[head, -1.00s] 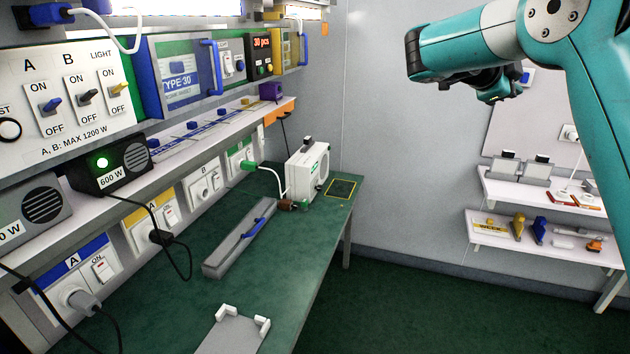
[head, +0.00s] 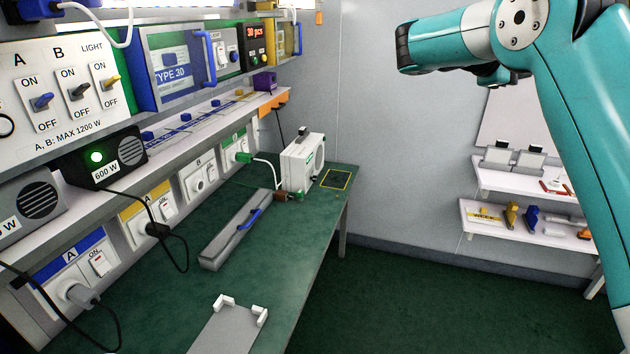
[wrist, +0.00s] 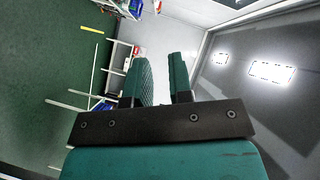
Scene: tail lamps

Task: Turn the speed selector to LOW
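A selector marked LOW cannot be made out in either view. A white boxy unit (head: 301,163) with a round side face stands at the far end of the green bench (head: 290,262). A dark part sits on its top, and a cable and a brown-and-green connector are at its base. Its small markings are too small to read. My gripper (wrist: 160,62) shows in the wrist view with its two fingers apart and nothing between them. It is up in the air, away from the bench. In the head view my teal arm is raised at the upper right, and the fingers cannot be made out.
A switch panel (head: 55,85), a 600 W box (head: 107,172) with a green light and several wall sockets line the left side. Shelves (head: 520,222) stand at the right. The floor between is clear.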

